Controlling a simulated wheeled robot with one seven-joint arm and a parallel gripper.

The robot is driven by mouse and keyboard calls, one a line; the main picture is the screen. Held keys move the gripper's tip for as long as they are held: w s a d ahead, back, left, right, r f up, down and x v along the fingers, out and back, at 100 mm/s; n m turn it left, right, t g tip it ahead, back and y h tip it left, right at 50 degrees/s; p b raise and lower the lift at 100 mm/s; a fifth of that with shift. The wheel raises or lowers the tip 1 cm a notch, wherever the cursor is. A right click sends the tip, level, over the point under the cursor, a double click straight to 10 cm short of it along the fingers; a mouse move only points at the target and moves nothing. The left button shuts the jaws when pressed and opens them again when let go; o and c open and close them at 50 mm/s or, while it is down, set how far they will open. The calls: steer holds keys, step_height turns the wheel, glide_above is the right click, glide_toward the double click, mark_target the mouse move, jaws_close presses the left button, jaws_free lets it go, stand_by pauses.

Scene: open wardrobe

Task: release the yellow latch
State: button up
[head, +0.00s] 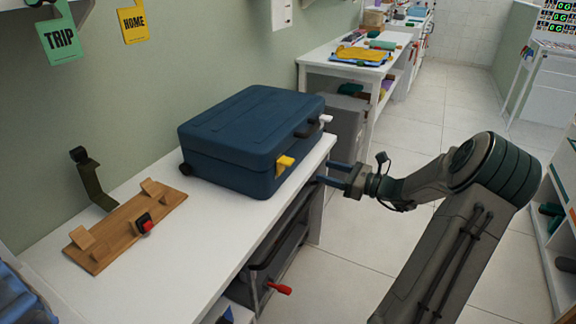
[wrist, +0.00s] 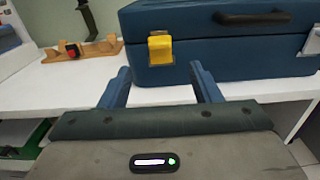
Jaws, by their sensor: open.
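The yellow latch (head: 284,163) is on the front face of a closed blue suitcase (head: 235,125) lying on the white counter. In the wrist view the latch (wrist: 160,48) hangs over the seam of the suitcase (wrist: 230,55), a little left of the middle. My gripper (head: 330,172) is in front of the counter edge, to the right of the latch in the head view. In the wrist view my gripper (wrist: 158,78) has its two blue fingers apart, with the latch beyond and between them. The gripper is open, empty and apart from the suitcase.
A white latch (head: 325,119) and a dark handle (head: 308,129) are also on the suitcase front. A wooden stand (head: 120,225) with a red-and-black part (head: 145,224) sits left on the counter (head: 215,225). A red handle (head: 279,288) sticks out below the counter.

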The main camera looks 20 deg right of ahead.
mark_target(293, 162)
steer(key=b+x, duration=0.1)
steer(key=x, duration=1.2)
steer(key=shift+w+a+b, duration=0.15)
steer(key=shift+a+b, duration=0.05)
steer(key=shift+b, duration=0.1)
steer(key=c, duration=0.9)
